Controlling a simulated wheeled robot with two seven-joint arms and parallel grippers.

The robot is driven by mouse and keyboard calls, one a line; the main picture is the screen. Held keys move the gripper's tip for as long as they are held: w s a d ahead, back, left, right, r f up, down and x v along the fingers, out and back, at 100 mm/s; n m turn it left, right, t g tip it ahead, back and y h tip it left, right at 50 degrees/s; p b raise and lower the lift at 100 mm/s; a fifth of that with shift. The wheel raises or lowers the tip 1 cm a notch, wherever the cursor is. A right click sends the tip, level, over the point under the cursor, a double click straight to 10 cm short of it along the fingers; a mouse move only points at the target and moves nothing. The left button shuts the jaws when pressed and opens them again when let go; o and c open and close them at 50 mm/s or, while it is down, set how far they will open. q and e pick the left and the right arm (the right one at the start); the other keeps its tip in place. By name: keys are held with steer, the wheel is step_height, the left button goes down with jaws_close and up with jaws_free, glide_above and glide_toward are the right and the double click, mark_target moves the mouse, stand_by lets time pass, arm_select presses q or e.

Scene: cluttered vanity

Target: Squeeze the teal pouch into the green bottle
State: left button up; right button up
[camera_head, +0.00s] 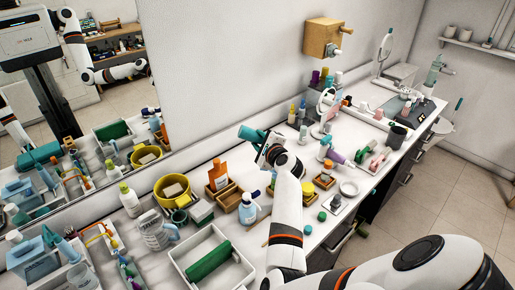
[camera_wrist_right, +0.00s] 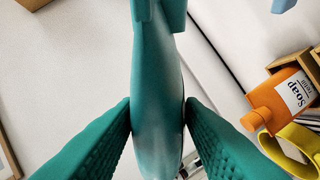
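My right gripper (camera_head: 264,148) is raised over the back of the counter, near the mirror's right end. In the wrist view its two ribbed teal fingers (camera_wrist_right: 157,112) press on both sides of the teal pouch (camera_wrist_right: 157,75). The pouch also shows in the head view (camera_head: 249,133), sticking out left of the gripper, clear of the counter. A dark green bottle-like cylinder (camera_head: 208,262) lies on its side in a white tray (camera_head: 186,270) at the front; I cannot tell surely that it is the green bottle. My left gripper is not in view.
An orange soap bottle (camera_head: 218,175) stands in a wooden box below and left of the gripper; it also shows in the wrist view (camera_wrist_right: 280,97). A wooden wall box (camera_head: 322,38) hangs above.

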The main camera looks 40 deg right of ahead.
steer(key=d+m+t+b, duration=0.1)
steer(key=m+b, duration=0.1)
steer(key=s+d+m+t+b, duration=0.1)
steer(key=m+b, duration=0.1)
steer(key=s+m+t+b, duration=0.1)
steer(key=m+b, duration=0.1)
steer(key=b, duration=0.1)
steer(key=shift+s+d+f+t, duration=0.2)
steer(key=shift+d+f+t, duration=0.1)
steer(key=shift+d+t, duration=0.1)
step_height(320, 180, down, 2)
steer(key=shift+a+b, duration=0.1)
steer(key=shift+b, duration=0.65)
steer(key=shift+f+b, duration=0.9)
steer(key=shift+f, duration=0.25)
steer(key=shift+c, duration=1)
steer(key=shift+c, duration=0.7)
